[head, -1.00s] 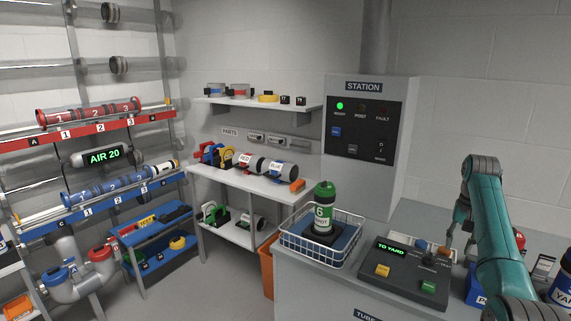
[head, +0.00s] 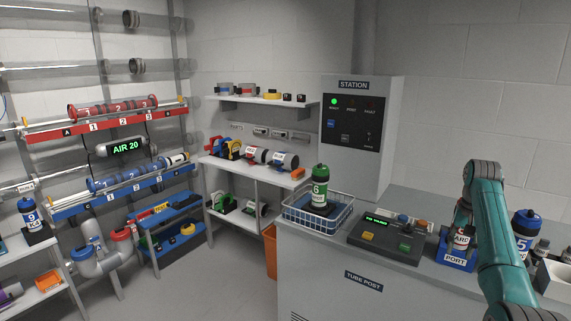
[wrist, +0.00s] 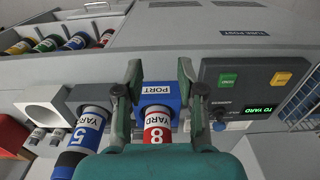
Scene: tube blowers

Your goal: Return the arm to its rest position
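My gripper (wrist: 160,70) is open in the wrist view, its two dark fingertips apart with nothing held between them. Beyond them is the blue PORT block (wrist: 161,93), with a red-banded carrier marked 8 YARD (wrist: 157,126) standing in it. In the head view my teal arm (head: 491,220) is bent at the right, over the counter. It hides my gripper and part of the red carrier (head: 461,236) in the PORT block (head: 456,259).
A blue carrier 5 (head: 524,228) stands right of the arm. The TO YARD control panel (head: 389,238) lies left of it, then a wire basket (head: 318,219) holding green carrier 6 (head: 319,186). The STATION cabinet (head: 354,142) stands behind. Floor is free at left centre.

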